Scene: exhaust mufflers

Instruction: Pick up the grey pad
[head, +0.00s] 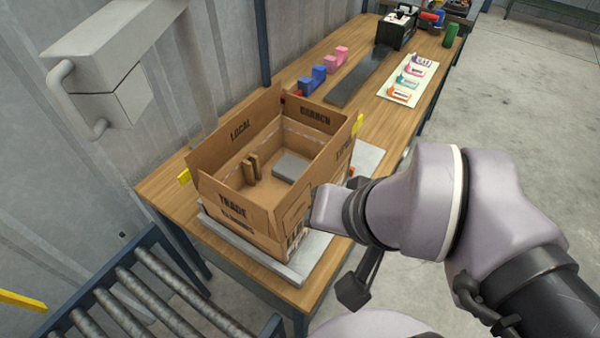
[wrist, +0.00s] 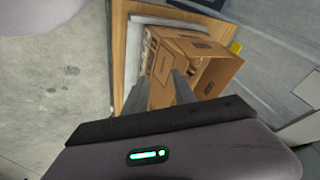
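The grey pad (head: 291,167) is a flat grey block lying inside the open cardboard box (head: 240,212), towards its right side. I cannot make the pad out in the wrist view, where the box (wrist: 165,65) shows beyond the fingers. My gripper (wrist: 161,82) shows two dark fingers with a gap between them and nothing held. In the head view the end of my arm is just right of the box, outside its right wall, and the fingers are hidden.
The box has raised flaps and a small brown divider (head: 250,168) inside. It stands on a grey plate (head: 285,272) on the wooden table (head: 165,188). Pink and blue blocks (head: 318,76), a dark strip (head: 357,80) and a card with coloured items (head: 408,82) lie beyond. A roller conveyor (head: 140,300) is at front left.

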